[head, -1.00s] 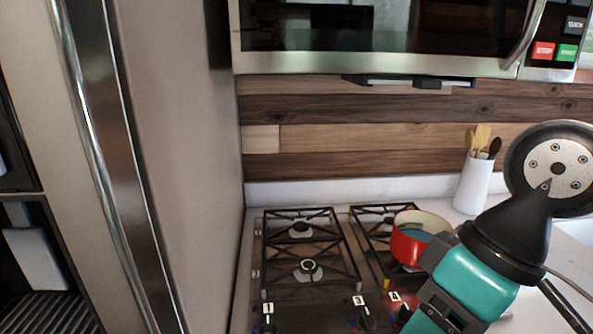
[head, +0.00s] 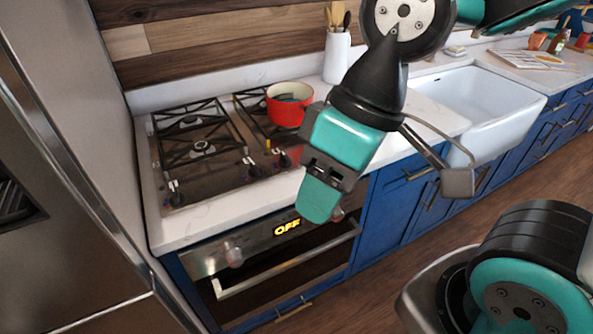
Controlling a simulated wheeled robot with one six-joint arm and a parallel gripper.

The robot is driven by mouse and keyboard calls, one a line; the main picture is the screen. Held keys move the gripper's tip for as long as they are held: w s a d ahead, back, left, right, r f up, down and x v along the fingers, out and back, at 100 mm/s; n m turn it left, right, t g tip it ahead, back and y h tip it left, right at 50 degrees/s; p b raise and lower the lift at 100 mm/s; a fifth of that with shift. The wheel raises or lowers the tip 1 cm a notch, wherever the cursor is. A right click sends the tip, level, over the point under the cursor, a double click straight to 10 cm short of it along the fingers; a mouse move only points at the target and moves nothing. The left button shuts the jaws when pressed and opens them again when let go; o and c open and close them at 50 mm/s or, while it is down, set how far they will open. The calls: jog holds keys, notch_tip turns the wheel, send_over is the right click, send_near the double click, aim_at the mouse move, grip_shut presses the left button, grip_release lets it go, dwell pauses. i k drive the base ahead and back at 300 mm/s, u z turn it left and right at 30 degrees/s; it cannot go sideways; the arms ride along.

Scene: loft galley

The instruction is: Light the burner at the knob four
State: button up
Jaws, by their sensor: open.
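The gas cooktop (head: 222,180) sits in the white counter, with black grates and several small dark knobs along its front. One knob (head: 175,198) is at the left front and another (head: 252,168) is near the middle. A further knob (head: 284,160) is at the right, with small red and yellow marks near it. The number tags are too small to read, so I cannot tell which knob is four. No flame shows. My gripper (head: 319,198) is open, seen nearly edge-on, pointing down in front of the counter edge, right of the knobs and apart from them.
A red pot (head: 287,104) stands on the cooktop's right rear. The oven below has a display (head: 287,228) reading OFF and a bar handle (head: 290,262). A utensil crock (head: 337,57) and white sink (head: 490,105) are farther right. The fridge (head: 70,170) bounds the left.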

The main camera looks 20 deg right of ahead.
aim_at(284, 161)
jog(key=z, duration=1.05)
jog(key=i, duration=0.6)
jog(key=u, duration=0.6)
